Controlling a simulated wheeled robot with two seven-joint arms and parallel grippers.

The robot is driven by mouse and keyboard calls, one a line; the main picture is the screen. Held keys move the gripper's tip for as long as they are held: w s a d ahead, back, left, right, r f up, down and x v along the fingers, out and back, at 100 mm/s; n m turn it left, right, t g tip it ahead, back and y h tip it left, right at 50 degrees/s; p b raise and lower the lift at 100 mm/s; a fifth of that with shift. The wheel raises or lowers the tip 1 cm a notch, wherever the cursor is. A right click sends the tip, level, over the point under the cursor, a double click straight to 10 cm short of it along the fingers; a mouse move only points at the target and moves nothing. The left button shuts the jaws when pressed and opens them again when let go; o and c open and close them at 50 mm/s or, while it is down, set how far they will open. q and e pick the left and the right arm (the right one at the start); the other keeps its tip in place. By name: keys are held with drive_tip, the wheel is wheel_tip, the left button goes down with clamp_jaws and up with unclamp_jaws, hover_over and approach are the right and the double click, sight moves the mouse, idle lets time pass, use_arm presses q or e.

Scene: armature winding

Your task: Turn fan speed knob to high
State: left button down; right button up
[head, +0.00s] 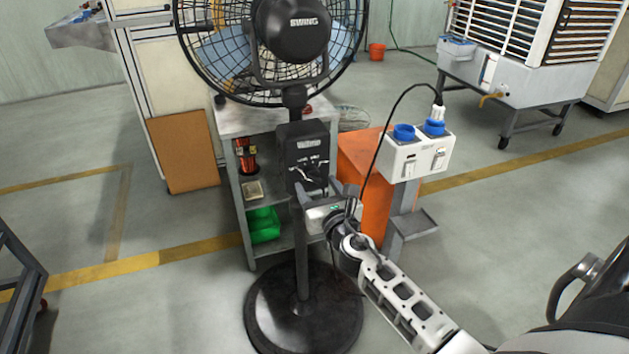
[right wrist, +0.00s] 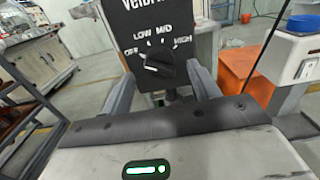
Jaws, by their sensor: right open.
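The black pedestal fan has a control box (head: 304,155) on its pole. In the right wrist view the fan speed knob (right wrist: 161,70) sits on the box front, below the white labels OFF, LOW, MID and HIGH. A white mark shows on the knob's left side, toward OFF; its exact setting is hard to tell. My right gripper (head: 323,188) is in front of the box's lower part. In the right wrist view its open fingers (right wrist: 161,90) lie left and right of the knob, apart from it, with nothing between them. My left gripper is not in view.
A grey shelf cart (head: 248,220) with a green bin (head: 263,225) stands behind the fan. An orange box (head: 362,165) and a socket stand (head: 412,158) with a black cable are close on the right. The fan's round base (head: 270,310) rests on open floor.

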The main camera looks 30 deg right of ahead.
sight(312, 177)
drive_tip(key=shift+x, duration=1)
drive_tip(key=shift+w+d, duration=0.1)
drive_tip(key=shift+w, duration=0.2)
drive_tip(key=c, duration=1)
